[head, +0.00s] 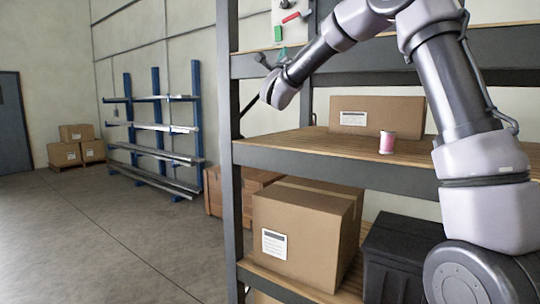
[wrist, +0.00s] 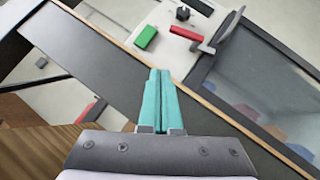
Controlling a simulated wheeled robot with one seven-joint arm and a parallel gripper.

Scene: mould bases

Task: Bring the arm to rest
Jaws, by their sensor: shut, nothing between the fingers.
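My arm (head: 450,90) rises at the right of the head view and bends over to the left, in front of the shelf rack. My gripper (wrist: 160,72) shows in the wrist view with its two teal fingers together and nothing between them. In the head view the gripper end is small and lies near the rack's left upright, above the middle shelf; its fingers are hard to make out there.
A rack with a dark upright (head: 230,130) holds a pink and white spool (head: 387,142) and a cardboard box (head: 376,113) on its middle shelf (head: 310,150). Below are a large box (head: 300,235) and a black bin (head: 400,255). The floor (head: 100,240) at left is clear.

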